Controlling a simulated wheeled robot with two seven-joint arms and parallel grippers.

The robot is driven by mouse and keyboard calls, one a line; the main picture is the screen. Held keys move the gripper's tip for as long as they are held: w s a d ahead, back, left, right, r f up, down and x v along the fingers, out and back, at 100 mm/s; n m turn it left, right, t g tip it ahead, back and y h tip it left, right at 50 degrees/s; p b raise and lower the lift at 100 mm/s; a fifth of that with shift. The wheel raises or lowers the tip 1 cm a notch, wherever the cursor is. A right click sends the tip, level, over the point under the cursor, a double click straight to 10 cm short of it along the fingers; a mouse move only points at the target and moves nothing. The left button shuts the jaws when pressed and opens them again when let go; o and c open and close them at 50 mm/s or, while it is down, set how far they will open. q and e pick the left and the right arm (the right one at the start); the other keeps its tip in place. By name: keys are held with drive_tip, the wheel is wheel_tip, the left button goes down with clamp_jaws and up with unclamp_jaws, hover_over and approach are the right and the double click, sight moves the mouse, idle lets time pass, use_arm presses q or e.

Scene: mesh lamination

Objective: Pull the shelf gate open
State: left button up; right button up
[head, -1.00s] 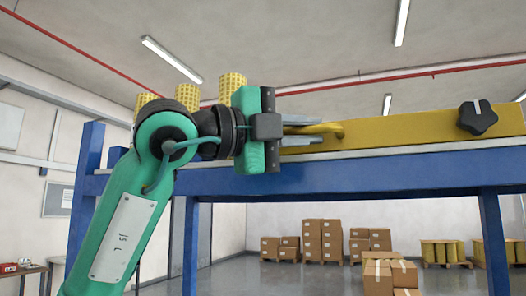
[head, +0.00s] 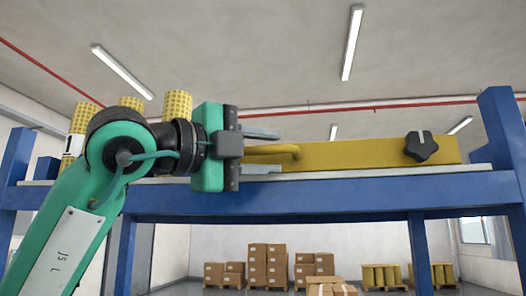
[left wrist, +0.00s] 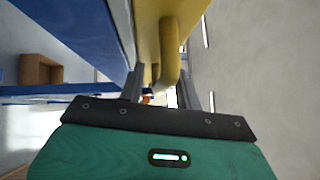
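The yellow shelf gate (head: 350,154) is a long bar lying along the top of the blue shelf frame, with a black star knob (head: 421,146) near its right end. Its yellow loop handle (head: 285,151) is at the left end and also shows in the left wrist view (left wrist: 169,50). My left gripper (head: 268,151) is at the handle, with one grey finger above it and one below. Gaps show between the fingers and the handle, so the gripper is open around it. The left wrist view shows both fingers apart (left wrist: 162,95). My right gripper is not in view.
The blue shelf beam (head: 340,198) runs under the gate, with an upright post (head: 505,130) at the right. Several yellow rolls (head: 177,106) stand behind my left arm. Cardboard boxes (head: 267,265) stand on the floor far behind.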

use_arm(q)
drive_tip(key=shift+s+a+f, duration=0.1)
drive_tip(key=shift+s+a, duration=0.1)
drive_tip(key=shift+a, duration=0.05)
drive_tip(key=b+v, duration=0.5)
drive_tip(key=v, duration=0.8)
drive_tip(key=shift+b, duration=0.3)
